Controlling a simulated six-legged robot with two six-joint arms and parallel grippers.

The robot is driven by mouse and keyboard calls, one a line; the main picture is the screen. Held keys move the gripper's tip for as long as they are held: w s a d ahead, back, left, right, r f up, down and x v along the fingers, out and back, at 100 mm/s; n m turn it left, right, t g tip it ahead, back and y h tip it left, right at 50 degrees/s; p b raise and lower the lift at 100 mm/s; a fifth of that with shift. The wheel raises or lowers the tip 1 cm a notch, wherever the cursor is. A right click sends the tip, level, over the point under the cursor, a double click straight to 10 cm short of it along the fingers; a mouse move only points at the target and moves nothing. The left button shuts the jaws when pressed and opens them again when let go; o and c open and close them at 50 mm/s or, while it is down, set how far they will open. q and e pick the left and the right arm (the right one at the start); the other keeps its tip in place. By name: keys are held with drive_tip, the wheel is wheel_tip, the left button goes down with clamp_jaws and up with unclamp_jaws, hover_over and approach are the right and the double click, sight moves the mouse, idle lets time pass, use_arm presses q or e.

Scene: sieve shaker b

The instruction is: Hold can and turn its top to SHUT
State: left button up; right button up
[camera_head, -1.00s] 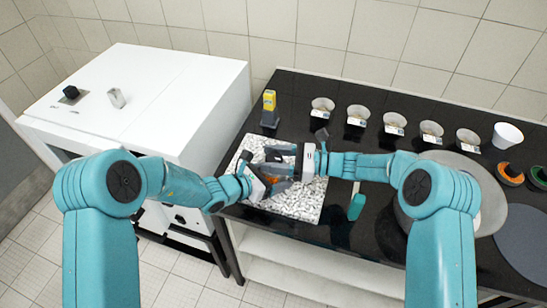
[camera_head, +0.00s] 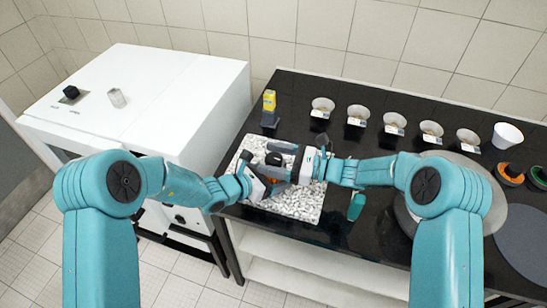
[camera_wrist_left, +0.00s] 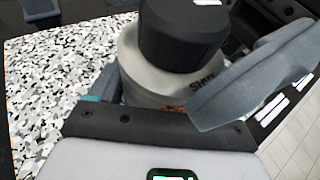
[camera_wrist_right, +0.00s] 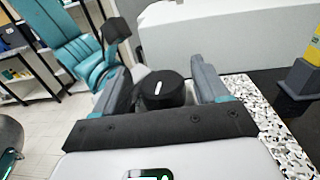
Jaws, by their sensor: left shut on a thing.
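The can (camera_wrist_left: 135,75) is pale grey with a wide black top (camera_wrist_left: 180,40) that bears a white mark. In the left wrist view, dark lettering that seems to read SHUT shows on the can's shoulder. My left gripper (camera_head: 268,181) is shut on the can's body, one finger seen at the right in its wrist view. The can seems upright; its lower part is hidden. My right gripper (camera_head: 281,162) is open, its fingers on either side of the black top, which also shows in the right wrist view (camera_wrist_right: 160,90), with gaps beside it.
The can is over a speckled slab (camera_head: 301,204) on the black bench. A yellow-topped item (camera_head: 269,103) stands behind, with a row of bowls (camera_head: 357,113) to the right. A white cabinet (camera_head: 150,100) stands left. A teal-handled tool (camera_head: 356,206) lies right of the slab.

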drive_tip(key=v, duration=0.7)
drive_tip(key=shift+d, duration=0.2)
drive_tip(key=x, duration=0.7)
drive_tip(key=shift+w+a, duration=0.1)
drive_tip(key=shift+a, duration=0.1)
drive_tip(key=c, duration=1)
